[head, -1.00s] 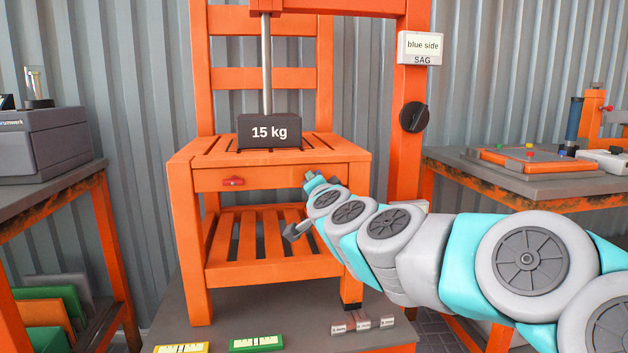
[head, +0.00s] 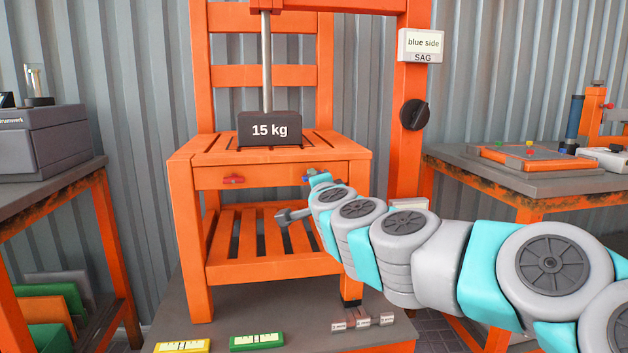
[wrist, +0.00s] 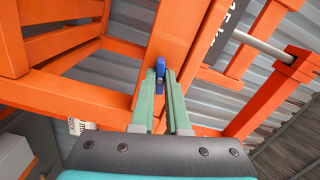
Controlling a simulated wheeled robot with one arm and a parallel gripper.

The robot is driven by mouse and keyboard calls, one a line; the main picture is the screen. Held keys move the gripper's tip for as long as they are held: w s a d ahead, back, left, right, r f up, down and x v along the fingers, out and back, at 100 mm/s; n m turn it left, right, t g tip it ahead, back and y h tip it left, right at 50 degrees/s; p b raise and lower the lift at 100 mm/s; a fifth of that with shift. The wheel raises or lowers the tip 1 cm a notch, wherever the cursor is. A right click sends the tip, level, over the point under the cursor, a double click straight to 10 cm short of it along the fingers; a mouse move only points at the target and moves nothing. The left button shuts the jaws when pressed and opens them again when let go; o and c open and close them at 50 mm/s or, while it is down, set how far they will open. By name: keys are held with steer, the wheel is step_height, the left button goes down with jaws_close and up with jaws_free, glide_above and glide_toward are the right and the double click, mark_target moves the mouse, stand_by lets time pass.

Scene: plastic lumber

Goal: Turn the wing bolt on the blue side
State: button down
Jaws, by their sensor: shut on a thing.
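The blue wing bolt (wrist: 160,70) sits on the orange front rail of the chair-like frame. In the head view only a bit of its blue (head: 306,179) shows beside the gripper tip. My gripper (wrist: 161,86) has its two green fingers shut on the wing bolt, one on each side. In the head view my gripper (head: 318,178) is at the right part of the front rail, mostly hidden by my wrist. A red wing bolt (head: 233,180) sits on the left part of the same rail.
A 15 kg weight (head: 269,131) rests on the slatted seat (head: 190,150) under a metal rod. A "blue side SAG" display (head: 421,46) and black knob (head: 414,115) are on the right post. Yellow (head: 182,346) and green (head: 257,341) gauges lie on the grey base.

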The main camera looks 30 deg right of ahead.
steer(key=shift+m, duration=1.1)
steer(key=c, duration=0.9)
jaws_free()
steer(key=shift+v, duration=3.9)
